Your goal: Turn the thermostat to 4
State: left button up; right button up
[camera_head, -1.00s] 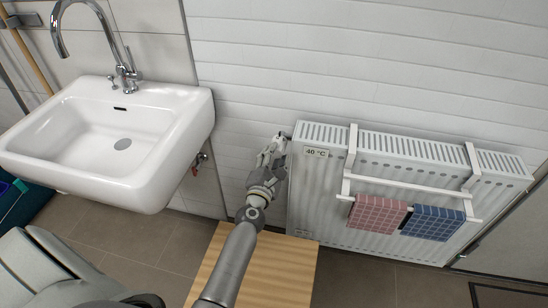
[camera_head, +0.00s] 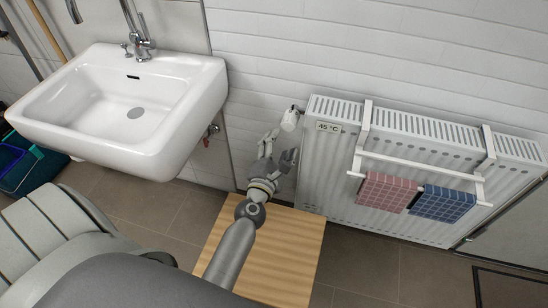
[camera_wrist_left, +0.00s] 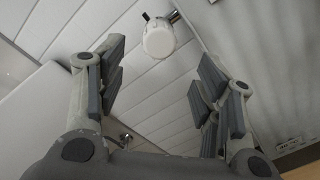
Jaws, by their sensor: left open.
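The thermostat (camera_head: 290,119) is a white knob at the upper left corner of the white radiator (camera_head: 340,185). It also shows in the left wrist view (camera_wrist_left: 158,40), beyond the fingers; its numbers cannot be read. In the left wrist view the open fingers (camera_wrist_left: 158,85) stand wide on both sides. My right gripper is not in view.
A towel rack hangs on the radiator with a pink towel (camera_head: 383,191) and a blue towel (camera_head: 442,203). A white sink (camera_head: 75,125) stands at the left. A wooden stool or table (camera_head: 275,250) is below my left arm.

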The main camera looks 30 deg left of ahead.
aim_at(288, 127)
pick_arm(q)
jog(key=shift+v, duration=2.65)
jog(key=w+a+m+p, duration=0.1)
jog(key=w+m, duration=0.3)
jog(key=m, duration=0.4)
jog(key=w+a+m+p, duration=0.1)
jog(key=w+m, duration=0.3)
jog(key=m, duration=0.4)
jog(key=w+a+m+p, duration=0.1)
jog(key=w+m, duration=0.3)
jog(key=m, duration=0.5)
jog(key=shift+w+f+p, duration=0.1)
jog(key=shift+p, duration=0.75)
jog(key=shift+d, duration=0.1)
